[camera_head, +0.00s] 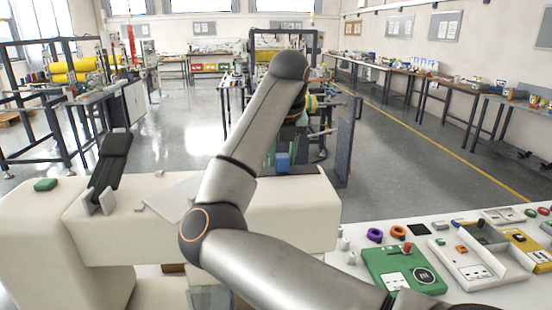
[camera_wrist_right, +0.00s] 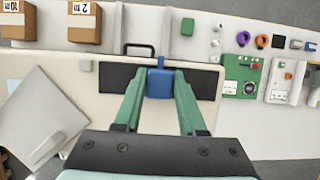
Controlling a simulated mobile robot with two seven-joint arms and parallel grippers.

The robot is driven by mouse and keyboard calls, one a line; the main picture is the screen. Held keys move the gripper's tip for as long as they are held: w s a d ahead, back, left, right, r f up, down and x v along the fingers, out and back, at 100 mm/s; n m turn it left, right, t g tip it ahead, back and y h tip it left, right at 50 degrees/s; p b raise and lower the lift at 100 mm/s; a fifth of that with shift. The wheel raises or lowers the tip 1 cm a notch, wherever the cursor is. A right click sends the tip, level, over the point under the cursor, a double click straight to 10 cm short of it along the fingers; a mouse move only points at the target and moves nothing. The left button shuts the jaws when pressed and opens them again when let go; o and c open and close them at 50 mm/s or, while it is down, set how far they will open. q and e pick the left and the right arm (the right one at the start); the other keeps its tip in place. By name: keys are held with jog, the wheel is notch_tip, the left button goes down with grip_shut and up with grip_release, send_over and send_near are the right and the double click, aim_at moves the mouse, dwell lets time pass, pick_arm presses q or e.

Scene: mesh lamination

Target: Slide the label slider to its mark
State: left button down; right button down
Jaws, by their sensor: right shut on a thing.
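The blue slider block (camera_wrist_right: 160,84) sits at the middle of a dark track (camera_wrist_right: 114,78) on a cream machine top. My right gripper (camera_wrist_right: 161,82) is shut on it, with one green finger against each side. A small blue tip shows just beyond the block. In the head view the blue block (camera_head: 283,162) shows beyond the right arm, below the right gripper (camera_head: 284,150), whose fingers are mostly hidden. I cannot make out the mark for certain. My left gripper is not in view.
A black handle (camera_wrist_right: 139,48) stands behind the track, and a grey plate (camera_wrist_right: 38,118) lies to the left. Two cardboard boxes (camera_wrist_right: 85,22) stand at the far left. A green panel (camera_wrist_right: 243,78) and coloured rings lie on the white table at the right.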

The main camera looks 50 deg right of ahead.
jog(key=shift+c, duration=2.4)
grip_release()
jog(key=v, duration=1.2)
jog(key=shift+r+b, duration=0.25)
jog(key=shift+b, duration=0.2)
jog(key=shift+s+a, duration=0.1)
